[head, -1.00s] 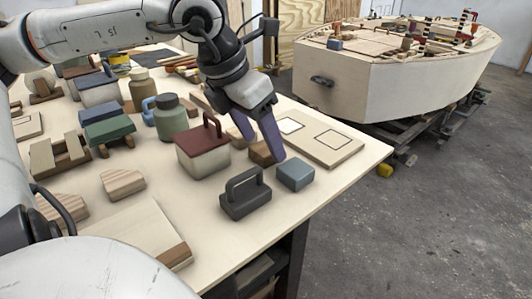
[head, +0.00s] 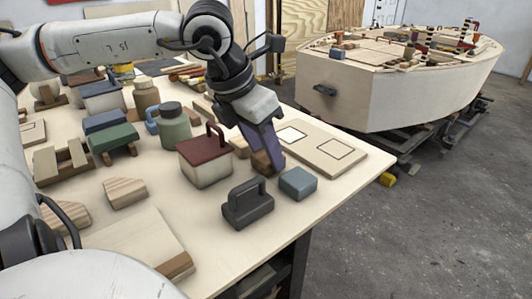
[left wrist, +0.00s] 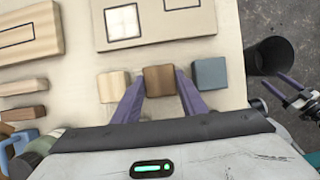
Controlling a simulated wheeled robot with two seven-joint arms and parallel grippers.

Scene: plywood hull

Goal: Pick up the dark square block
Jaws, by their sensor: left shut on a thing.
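The dark brown square block (left wrist: 159,81) sits between the two purple fingers of my left gripper (left wrist: 158,88) in the left wrist view. The fingers are shut on its two sides. In the head view my left gripper (head: 268,162) points down at the block (head: 260,162), which is partly hidden by the fingers. The block is at table level; I cannot tell whether it touches the table. Part of what looks like my right gripper (left wrist: 286,90) shows at the right edge of the left wrist view, too small to read.
A blue-grey block (head: 298,183) and a pale wood block (left wrist: 114,86) stand close on either side. A board with outlined squares (head: 325,153) lies behind. A red-lidded box (head: 205,165) and dark handled block (head: 247,205) are near. The table's edge is to the right.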

